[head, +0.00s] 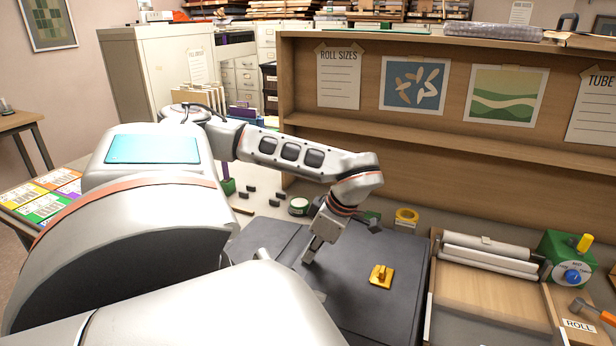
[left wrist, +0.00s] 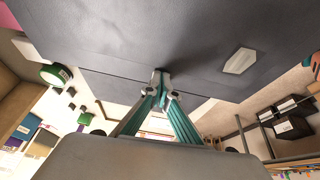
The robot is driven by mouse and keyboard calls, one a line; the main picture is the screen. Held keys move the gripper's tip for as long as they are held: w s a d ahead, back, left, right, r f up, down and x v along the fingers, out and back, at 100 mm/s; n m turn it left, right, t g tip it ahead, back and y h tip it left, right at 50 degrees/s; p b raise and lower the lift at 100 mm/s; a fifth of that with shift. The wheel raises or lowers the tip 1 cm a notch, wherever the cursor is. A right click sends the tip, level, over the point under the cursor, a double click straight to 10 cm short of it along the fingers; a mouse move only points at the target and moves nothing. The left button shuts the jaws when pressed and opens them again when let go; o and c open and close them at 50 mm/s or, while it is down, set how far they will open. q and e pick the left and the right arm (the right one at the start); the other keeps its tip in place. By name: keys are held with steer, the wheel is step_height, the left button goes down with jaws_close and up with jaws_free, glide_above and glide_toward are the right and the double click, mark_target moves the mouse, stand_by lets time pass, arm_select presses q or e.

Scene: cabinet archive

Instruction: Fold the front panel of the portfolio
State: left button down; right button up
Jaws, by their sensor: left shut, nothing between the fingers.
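The dark grey portfolio (head: 355,305) lies on the table in front of me in the head view, with a seam or panel edge running across it left of my gripper. A yellow piece with a raised knob (head: 381,276) sits on it. My left gripper (head: 308,262) points down at the portfolio near that edge, shut and empty. In the left wrist view its closed fingertips (left wrist: 162,76) are at or very near the grey panel (left wrist: 130,40); I cannot tell whether they touch. A pale angular piece (left wrist: 240,61) lies on that panel. My right gripper is not in view.
A wooden tray with a paper roll (head: 485,249) and a green device (head: 567,258) stand at the right. Tape rolls (head: 406,217) and small dark blocks (head: 276,203) lie behind the portfolio. A wooden back panel (head: 400,150) rises behind. Coloured cards (head: 45,195) lie at the left.

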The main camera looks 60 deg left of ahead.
arm_select(q)
steer(key=shift+s+d+f, duration=0.1)
steer(key=shift+s+f, duration=0.45)
steer(key=r, duration=0.2)
steer(key=r+p, duration=0.1)
steer(key=r, duration=0.1)
steer(key=w+r, duration=0.1)
steer(key=r, duration=0.2)
steer(key=shift+a, duration=0.25)
steer(key=shift+r, duration=0.5)
steer(key=v, duration=1.2)
steer(key=shift+w, duration=0.15)
steer(key=shift+a, duration=0.1)
